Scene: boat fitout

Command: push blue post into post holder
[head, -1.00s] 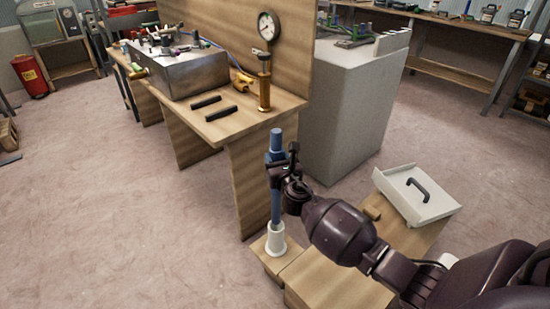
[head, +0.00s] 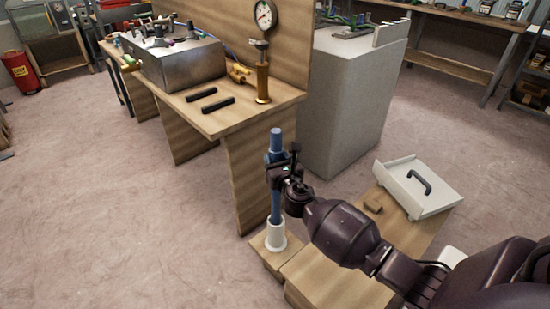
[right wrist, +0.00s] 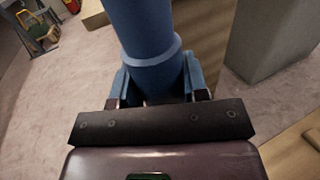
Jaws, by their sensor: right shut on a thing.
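The blue post (head: 275,205) stands upright, with its lower end inside the white post holder (head: 275,236) in the head view. How deep it sits inside is hidden by the holder's wall. My right gripper (head: 279,172) is shut on the post at its upper part, below the top. In the right wrist view the post (right wrist: 148,35) runs between the two fingers of my right gripper (right wrist: 152,84), with a collar just at the fingers. My left gripper is not in view.
The holder stands on a wooden block at the end of a low wooden bench (head: 335,275). A white panel with a black handle (head: 422,185) lies on that bench. A workbench (head: 222,118) with a gauge (head: 265,18) stands behind the post, beside a grey cabinet (head: 350,100).

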